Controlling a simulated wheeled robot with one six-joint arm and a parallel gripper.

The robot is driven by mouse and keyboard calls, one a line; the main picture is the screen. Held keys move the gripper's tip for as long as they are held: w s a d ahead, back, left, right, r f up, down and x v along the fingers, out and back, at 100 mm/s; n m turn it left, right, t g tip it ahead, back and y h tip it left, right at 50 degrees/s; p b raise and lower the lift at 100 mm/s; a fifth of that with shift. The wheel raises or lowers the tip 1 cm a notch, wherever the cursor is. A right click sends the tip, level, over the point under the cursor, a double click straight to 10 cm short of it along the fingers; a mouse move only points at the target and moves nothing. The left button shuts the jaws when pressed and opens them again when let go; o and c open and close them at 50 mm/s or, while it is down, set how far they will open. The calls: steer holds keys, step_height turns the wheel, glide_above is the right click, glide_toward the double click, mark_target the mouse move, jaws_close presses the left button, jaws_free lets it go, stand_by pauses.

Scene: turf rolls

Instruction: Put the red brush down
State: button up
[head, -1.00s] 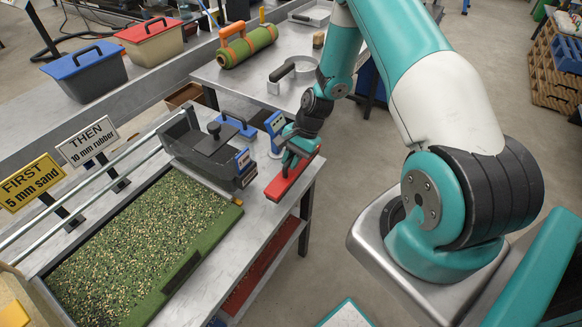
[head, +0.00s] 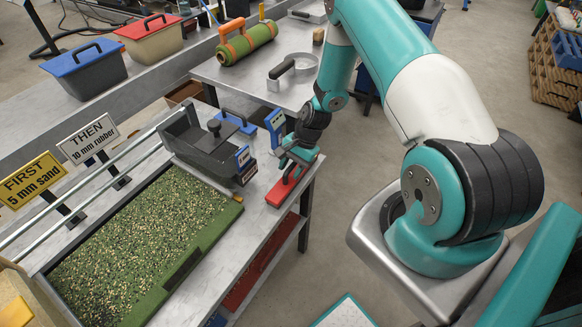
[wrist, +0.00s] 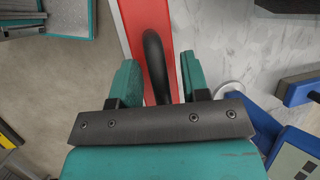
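The red brush (head: 279,197) lies on the grey bench top, near its right edge, with its black handle up. In the wrist view the red brush (wrist: 131,22) runs up the picture, and its curved black handle (wrist: 155,58) stands between my fingers. My gripper (head: 290,172) is over the brush. In the wrist view my gripper (wrist: 160,75) is open, its teal fingers on either side of the handle with a visible gap at least on the right. Part of the brush is hidden behind my gripper.
The dark spreader box (head: 208,150) stands just left of the brush, with blue-and-white devices (head: 274,127) close behind. A turf tray (head: 130,240) fills the front left. The bench's right edge is close, with floor beyond.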

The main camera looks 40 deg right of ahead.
steer(key=b+v, duration=0.3)
steer(key=v, duration=0.8)
steer(key=a+r+n, duration=0.5)
steer(key=a+r, duration=0.3)
steer(key=r, duration=0.2)
steer(key=s+a+r+n, duration=0.5)
steer(key=a+r+n, duration=0.1)
steer(key=a+r, duration=0.3)
steer(key=s+a+r+n, duration=0.3)
steer(key=s+a+n, duration=0.1)
steer(key=s, duration=0.4)
steer(key=s+a+r+n, duration=0.4)
steer(key=s+n, duration=0.1)
steer(key=s, duration=0.3)
steer(key=shift+s+a+r+n+h, duration=0.15)
steer(key=shift+a+n+h, duration=0.15)
steer(key=shift+n+h, duration=0.1)
steer(key=shift+o, duration=0.4)
